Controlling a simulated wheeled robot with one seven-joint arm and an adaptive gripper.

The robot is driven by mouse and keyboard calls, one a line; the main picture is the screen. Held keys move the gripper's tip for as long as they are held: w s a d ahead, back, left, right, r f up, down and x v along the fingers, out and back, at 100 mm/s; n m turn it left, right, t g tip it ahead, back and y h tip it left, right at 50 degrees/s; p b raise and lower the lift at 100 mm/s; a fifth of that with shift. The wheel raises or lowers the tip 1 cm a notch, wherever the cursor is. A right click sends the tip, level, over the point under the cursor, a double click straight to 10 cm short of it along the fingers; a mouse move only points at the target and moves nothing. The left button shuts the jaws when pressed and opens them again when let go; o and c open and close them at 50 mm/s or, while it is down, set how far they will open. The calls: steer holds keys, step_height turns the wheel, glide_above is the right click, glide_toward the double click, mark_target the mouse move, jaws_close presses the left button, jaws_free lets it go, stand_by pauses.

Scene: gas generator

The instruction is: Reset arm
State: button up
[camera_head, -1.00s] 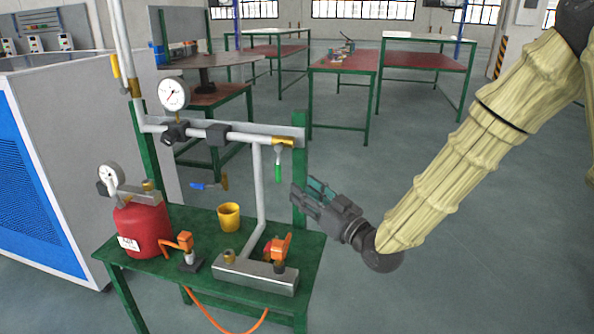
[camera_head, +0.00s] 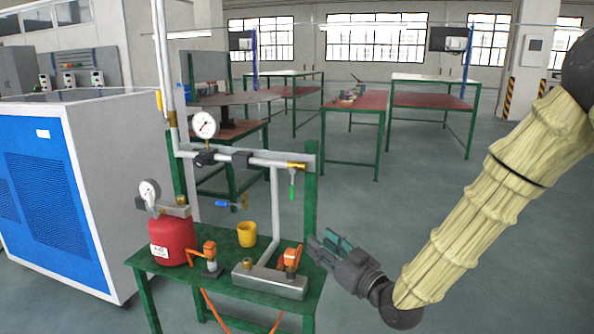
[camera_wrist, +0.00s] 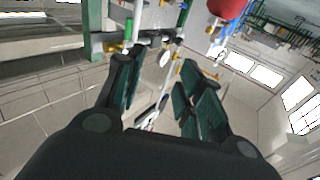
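My gripper (camera_head: 326,243) is at the right side of the green generator stand (camera_head: 311,190) in the head view, in front of its right post and pointing left. In the wrist view its two fingers (camera_wrist: 158,98) are spread apart with nothing between them. On the stand are a red gas cylinder (camera_head: 172,240) with a gauge, a yellow cup (camera_head: 247,234), a metal block (camera_head: 270,281) with an orange valve (camera_head: 291,257), and another orange-handled valve (camera_head: 209,249). A pipe (camera_head: 250,159) with a round gauge (camera_head: 205,124) and a green-handled valve (camera_head: 292,189) runs above.
A large blue and white cabinet (camera_head: 95,190) stands to the left. Work tables with red tops (camera_head: 352,104) stand behind. Orange hose (camera_head: 212,306) hangs below the stand. The floor (camera_head: 440,185) behind my arm is open.

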steer(key=s+d+f+m+g+h, duration=0.1)
steer(key=s+d+f+g+h, duration=0.15)
steer(key=f, duration=0.65)
steer(key=s+d+f+m+g+h, duration=0.15)
steer(key=s+f, duration=0.25)
steer(key=f, duration=0.5)
steer(key=s+d+f+m+g+h, duration=0.1)
steer(key=s+f+h, duration=0.15)
steer(key=f, duration=0.65)
steer(key=s+d+f+m+g+h, duration=0.1)
steer(key=s+d+f+g, duration=0.2)
steer(key=s+f, duration=0.5)
steer(key=s+d+f+m+g+h, duration=0.1)
steer(key=s+d+f+g+h, duration=0.15)
steer(key=s+f, duration=0.6)
steer(key=s+d+f+m+g+h, duration=0.1)
steer(key=s+d+f+g, duration=0.15)
steer(key=s, duration=0.65)
steer(key=s+d+f+m+g, duration=0.1)
steer(key=s+d+f+g, duration=0.15)
steer(key=s, duration=0.55)
step_height(320, 180, up, 20)
steer(key=p, duration=1.9)
steer(key=shift+w+d+f+p, duration=0.15)
steer(key=shift+d+f+p, duration=0.1)
steer(key=shift+p, duration=0.05)
